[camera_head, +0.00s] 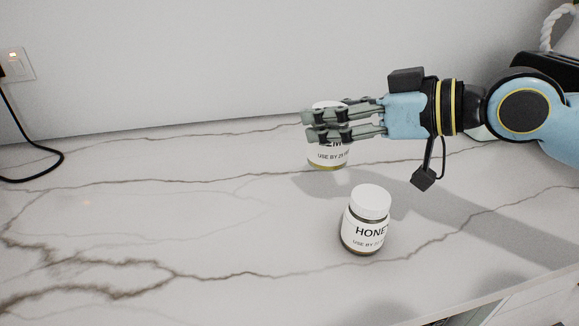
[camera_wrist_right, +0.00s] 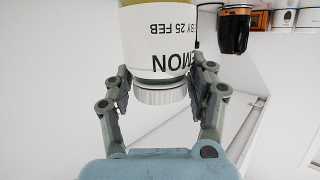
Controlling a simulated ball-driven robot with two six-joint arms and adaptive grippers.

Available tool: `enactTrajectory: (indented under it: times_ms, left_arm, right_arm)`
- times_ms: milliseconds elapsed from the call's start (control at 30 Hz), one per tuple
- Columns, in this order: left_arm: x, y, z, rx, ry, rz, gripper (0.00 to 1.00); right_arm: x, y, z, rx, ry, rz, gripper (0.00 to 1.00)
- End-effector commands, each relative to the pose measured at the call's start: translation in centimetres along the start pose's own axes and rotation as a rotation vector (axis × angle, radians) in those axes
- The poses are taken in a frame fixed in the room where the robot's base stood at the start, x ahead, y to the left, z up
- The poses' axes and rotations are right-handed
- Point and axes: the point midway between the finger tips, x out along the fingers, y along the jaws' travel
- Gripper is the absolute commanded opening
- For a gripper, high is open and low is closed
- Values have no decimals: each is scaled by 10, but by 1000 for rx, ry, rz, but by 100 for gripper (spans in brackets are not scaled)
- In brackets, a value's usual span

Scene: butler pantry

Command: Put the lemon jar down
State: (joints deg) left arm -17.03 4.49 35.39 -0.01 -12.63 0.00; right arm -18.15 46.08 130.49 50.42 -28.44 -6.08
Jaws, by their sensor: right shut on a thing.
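The lemon jar (camera_head: 327,157) has a white lid and a white label. It is upright over the marble counter, mostly behind the gripper's fingers in the head view. I cannot tell for certain whether its base touches the counter. In the right wrist view the jar (camera_wrist_right: 158,40) appears upside down, with part of "LEMON" readable. My right gripper (camera_head: 322,126) comes in from the right and is shut around the upper part of the jar. My left gripper is not in view.
A honey jar (camera_head: 370,205) with a white lid stands upright on the marble counter (camera_head: 180,215), nearer than the lemon jar and slightly right. The counter's left side is clear except for a black cable (camera_head: 52,168) by the wall outlet (camera_head: 18,65).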

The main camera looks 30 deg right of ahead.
Motion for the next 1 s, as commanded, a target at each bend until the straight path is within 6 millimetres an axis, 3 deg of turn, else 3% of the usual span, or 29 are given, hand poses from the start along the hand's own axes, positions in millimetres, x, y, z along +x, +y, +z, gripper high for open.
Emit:
enactTrajectory:
  times_ms: [33,167,300,433,633,1000]
  left_arm:
    - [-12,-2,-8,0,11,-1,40]
    - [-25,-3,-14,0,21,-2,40]
    - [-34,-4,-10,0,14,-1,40]
    - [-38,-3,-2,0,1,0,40]
    - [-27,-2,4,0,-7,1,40]
    - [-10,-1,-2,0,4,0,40]
  right_arm:
    - [-8,13,-2,-5,-12,1,10]
    - [-24,47,-2,3,-10,16,10]
    - [-37,79,-7,5,0,44,10]
    - [-43,96,-12,5,12,64,10]
    - [-30,94,-6,13,25,75,10]
    - [26,62,9,15,27,71,10]
